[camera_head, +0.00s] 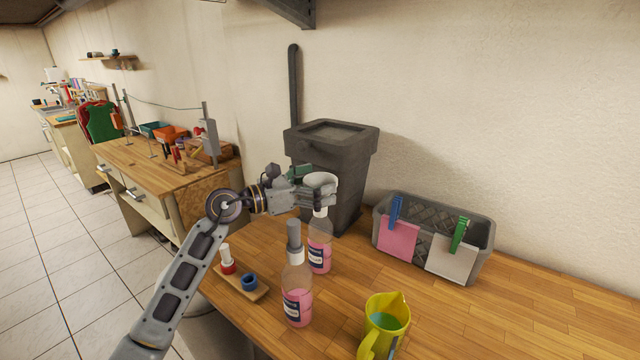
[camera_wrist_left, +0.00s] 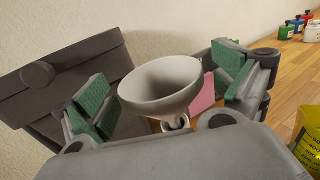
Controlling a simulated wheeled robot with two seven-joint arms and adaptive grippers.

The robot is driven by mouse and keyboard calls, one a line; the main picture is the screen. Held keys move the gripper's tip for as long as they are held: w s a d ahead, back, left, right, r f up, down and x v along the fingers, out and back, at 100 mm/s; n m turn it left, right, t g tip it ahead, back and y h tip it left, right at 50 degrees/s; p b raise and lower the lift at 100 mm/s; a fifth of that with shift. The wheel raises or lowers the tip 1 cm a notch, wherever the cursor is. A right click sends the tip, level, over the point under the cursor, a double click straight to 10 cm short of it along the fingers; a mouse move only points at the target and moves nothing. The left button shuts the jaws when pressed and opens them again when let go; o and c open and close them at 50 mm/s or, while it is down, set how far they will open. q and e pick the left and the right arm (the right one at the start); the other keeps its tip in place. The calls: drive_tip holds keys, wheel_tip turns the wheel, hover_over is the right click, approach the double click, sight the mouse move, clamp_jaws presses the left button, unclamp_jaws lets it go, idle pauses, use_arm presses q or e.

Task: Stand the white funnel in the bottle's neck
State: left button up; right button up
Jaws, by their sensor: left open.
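The white funnel (camera_head: 320,181) is upright, wide mouth up, above the rear bottle (camera_head: 320,243), which is clear with pink liquid and a dark label. In the left wrist view the funnel (camera_wrist_left: 160,88) lies between the fingers, and its spout goes down to the white neck (camera_wrist_left: 177,123) of the bottle; how deep it sits is hidden. My left gripper (camera_head: 318,190) is open around the funnel. In the left wrist view gaps show between the funnel and the green finger pads. My right gripper is not in view.
A second pink-liquid bottle (camera_head: 297,291) with a grey top stands in front. A wooden tray (camera_head: 262,293) with small items is at left. A yellow jug (camera_head: 385,322) stands at the front, a grey basket (camera_head: 482,228) at right, a dark bin (camera_head: 335,160) behind.

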use_arm(q)
drive_tip(key=v, duration=1.1)
drive_tip(key=shift+s+a, duration=0.15)
drive_tip(key=shift+a, duration=0.15)
idle(0.4)
